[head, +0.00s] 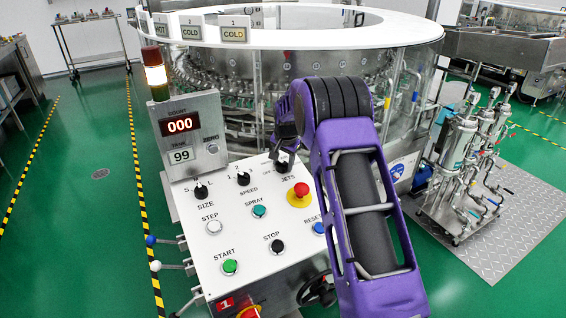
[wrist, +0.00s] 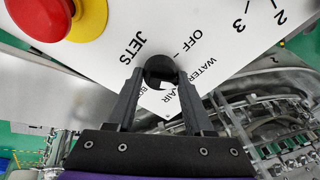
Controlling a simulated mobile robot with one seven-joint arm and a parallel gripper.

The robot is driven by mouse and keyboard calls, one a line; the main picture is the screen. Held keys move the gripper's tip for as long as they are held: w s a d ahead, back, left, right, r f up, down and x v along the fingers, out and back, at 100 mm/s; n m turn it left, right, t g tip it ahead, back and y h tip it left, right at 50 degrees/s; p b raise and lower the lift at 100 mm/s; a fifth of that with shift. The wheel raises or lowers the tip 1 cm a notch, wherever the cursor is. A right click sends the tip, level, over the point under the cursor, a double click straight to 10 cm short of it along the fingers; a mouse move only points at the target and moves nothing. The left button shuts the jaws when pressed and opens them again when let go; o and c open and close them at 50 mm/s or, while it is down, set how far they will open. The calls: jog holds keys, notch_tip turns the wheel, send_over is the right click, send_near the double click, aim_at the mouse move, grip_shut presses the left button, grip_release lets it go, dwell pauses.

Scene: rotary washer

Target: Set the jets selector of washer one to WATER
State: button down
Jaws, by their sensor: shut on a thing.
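The jets selector (wrist: 160,68) is a round black knob on the white control panel (head: 255,222). In the wrist view the words JETS, OFF, WATER, AIR and a partly hidden BOTH surround it. My gripper (wrist: 161,78) is shut on the knob, one finger on each side. In the head view my gripper (head: 285,150) reaches over the panel's upper right, and the knob is mostly hidden by it. I cannot tell clearly which word the knob points to. A red plate with a 1 (head: 225,303) is on the panel's front.
The red emergency stop button (head: 299,192) on a yellow base is close by. The SIZE (head: 201,191) and SPEED (head: 243,178) knobs are to the left. Several push buttons lie below. The round washer (head: 300,75) stands behind the panel; a pump cart (head: 465,165) is at right.

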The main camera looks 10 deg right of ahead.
dwell(0.4)
jog(key=shift+c, duration=1.6)
grip_release()
jog(key=p+v, duration=0.1)
jog(key=v, duration=1.6)
jog(key=shift+r+p, duration=0.15)
jog(key=shift+p, duration=0.15)
jog(key=shift+s, duration=0.2)
